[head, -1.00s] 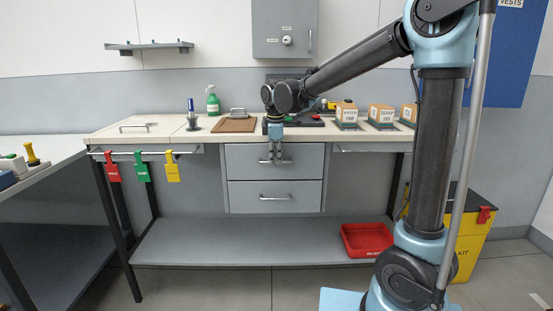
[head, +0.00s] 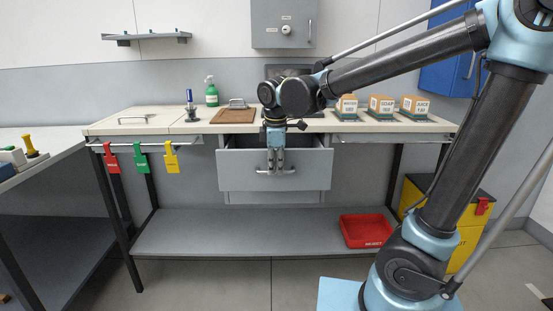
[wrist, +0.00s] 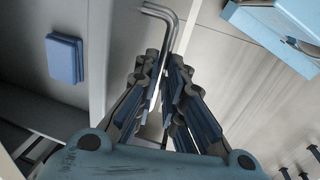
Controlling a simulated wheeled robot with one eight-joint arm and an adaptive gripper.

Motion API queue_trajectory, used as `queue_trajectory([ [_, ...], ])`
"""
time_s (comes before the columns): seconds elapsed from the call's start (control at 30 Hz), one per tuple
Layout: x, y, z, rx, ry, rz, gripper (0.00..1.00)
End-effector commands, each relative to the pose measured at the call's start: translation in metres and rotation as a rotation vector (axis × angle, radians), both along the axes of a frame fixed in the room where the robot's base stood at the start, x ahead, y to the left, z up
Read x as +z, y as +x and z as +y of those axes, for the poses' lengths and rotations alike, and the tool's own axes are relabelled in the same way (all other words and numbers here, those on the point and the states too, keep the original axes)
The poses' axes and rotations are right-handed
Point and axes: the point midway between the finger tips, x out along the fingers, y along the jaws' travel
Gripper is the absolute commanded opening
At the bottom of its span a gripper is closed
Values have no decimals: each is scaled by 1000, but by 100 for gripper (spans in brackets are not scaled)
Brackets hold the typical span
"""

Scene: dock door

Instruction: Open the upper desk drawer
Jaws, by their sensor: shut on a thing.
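The upper drawer (head: 305,170) of the grey desk unit is pulled out, and its dark inside shows above the front panel. Its metal bar handle (head: 291,171) runs across the front. My gripper (head: 276,168) points down at the handle and is shut on it. In the wrist view the bent bar handle (wrist: 163,18) runs between the fingers of my gripper (wrist: 164,75). The fingers hide part of the bar. The lower drawer (head: 250,198) is mostly hidden below the upper one.
Several boxes (head: 381,105) stand on the bench at right. A brown board (head: 233,116) and a green spray bottle (head: 211,92) are left of my arm. A red tray (head: 366,231) lies on the lower shelf. A blue block (wrist: 66,58) shows in the wrist view.

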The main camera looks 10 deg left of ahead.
Motion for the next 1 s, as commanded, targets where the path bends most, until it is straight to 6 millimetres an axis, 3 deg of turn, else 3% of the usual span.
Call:
queue_trajectory([
  [0.2, 1, -41, -9, 5, -1, -2, 0],
  [0.4, 1, -63, -14, 3, -2, -2, 0],
  [0.97, 2, -72, -16, 1, 0, -1, 0],
  [1.0, 2, -72, -16, 1, 0, -1, 16],
])
